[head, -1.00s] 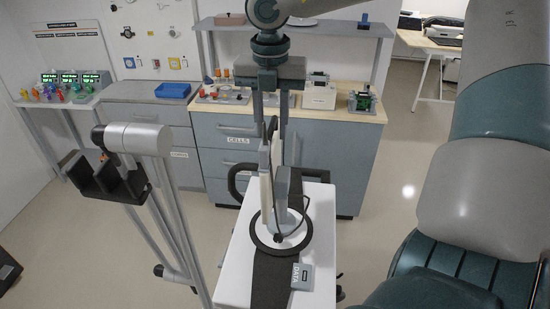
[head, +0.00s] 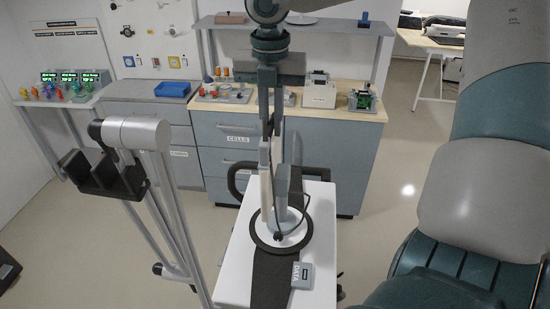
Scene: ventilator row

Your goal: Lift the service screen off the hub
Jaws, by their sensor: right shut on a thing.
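The hub (head: 287,236) is a pale round piece inside a black ring on a white cart. The service screen (head: 265,190) appears to be the cream upright panel over the hub, seen nearly edge-on, with a grey upright slab (head: 281,195) close beside it. My right gripper (head: 271,150) comes down from above, its two fingers close together and shut at the top of the screen. The fingers partly hide the grasped part. I cannot tell whether the screen's foot is touching the hub. My left gripper is not in view.
The white cart (head: 234,268) carries a dark strip and a small grey box (head: 302,275) in front of the hub. A jointed stand with a black bracket (head: 108,176) rises at the left. A grey cabinet (head: 335,150) stands behind.

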